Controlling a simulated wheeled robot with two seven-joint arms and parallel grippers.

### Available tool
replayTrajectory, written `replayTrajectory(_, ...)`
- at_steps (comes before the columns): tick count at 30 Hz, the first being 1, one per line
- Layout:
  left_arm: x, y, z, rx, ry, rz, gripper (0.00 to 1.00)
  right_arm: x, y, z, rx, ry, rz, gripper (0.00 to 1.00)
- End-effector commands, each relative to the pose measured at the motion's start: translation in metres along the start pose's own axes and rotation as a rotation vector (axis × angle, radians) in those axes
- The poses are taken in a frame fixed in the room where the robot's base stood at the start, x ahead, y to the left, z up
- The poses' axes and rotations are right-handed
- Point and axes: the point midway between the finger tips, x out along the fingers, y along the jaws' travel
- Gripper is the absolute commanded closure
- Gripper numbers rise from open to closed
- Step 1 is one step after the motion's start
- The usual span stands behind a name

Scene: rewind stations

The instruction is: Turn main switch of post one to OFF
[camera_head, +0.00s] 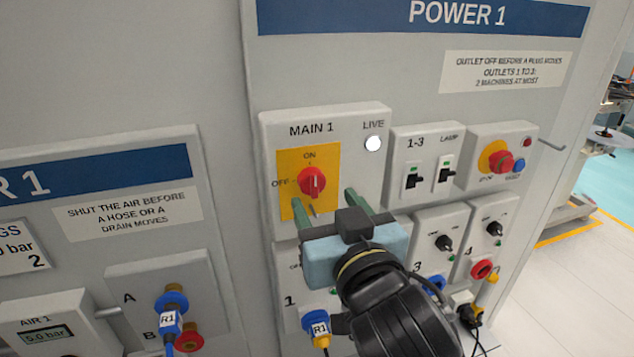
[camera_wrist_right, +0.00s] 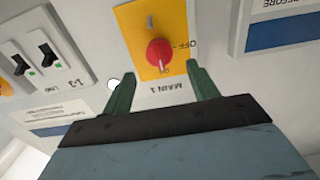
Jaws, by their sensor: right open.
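The main switch (camera_head: 312,182) is a red rotary knob on a yellow plate (camera_head: 294,157) in the MAIN 1 box of the POWER 1 panel. Its grip stands upright, toward the ON mark at the top; OFF is marked at its left. The white LIVE lamp (camera_head: 373,144) looks lit. My right gripper (camera_head: 323,196) is open, its two green fingers apart just below the knob in the head view. In the right wrist view, upside down, the red knob (camera_wrist_right: 159,53) shows between and beyond the fingertips (camera_wrist_right: 160,72); I see no contact. My left gripper is not in view.
Right of the MAIN 1 box are a 1-3 and LAMP switch box (camera_head: 428,165) and a red stop button (camera_head: 501,160). Outlets with plugs and small knobs sit below, partly hidden by my arm. An air panel (camera_head: 95,185) stands at left. Open floor shows at right.

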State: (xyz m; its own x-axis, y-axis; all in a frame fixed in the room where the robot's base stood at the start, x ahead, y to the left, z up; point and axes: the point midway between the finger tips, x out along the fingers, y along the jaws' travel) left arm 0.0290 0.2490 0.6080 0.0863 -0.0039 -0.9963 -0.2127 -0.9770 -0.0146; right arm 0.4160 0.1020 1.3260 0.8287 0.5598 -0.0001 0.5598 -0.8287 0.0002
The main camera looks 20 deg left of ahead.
Motion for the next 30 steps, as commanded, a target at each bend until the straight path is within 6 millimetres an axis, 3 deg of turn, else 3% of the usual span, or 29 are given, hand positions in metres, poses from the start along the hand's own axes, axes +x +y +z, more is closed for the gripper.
replayTrajectory(3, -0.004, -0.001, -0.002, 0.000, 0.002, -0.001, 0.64, 0.021, 0.000, -0.002, -0.002, 0.000, 0.001, 0.41)
replayTrajectory(9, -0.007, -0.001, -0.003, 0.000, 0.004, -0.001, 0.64, 0.044, 0.000, -0.001, 0.000, 0.000, 0.000, 0.41)
replayTrajectory(22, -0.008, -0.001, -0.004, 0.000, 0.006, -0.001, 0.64, 0.052, 0.000, 0.000, 0.000, 0.000, 0.000, 0.41)
replayTrajectory(30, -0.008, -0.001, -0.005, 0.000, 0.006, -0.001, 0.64, 0.051, 0.000, 0.000, 0.000, 0.000, 0.000, 0.76)
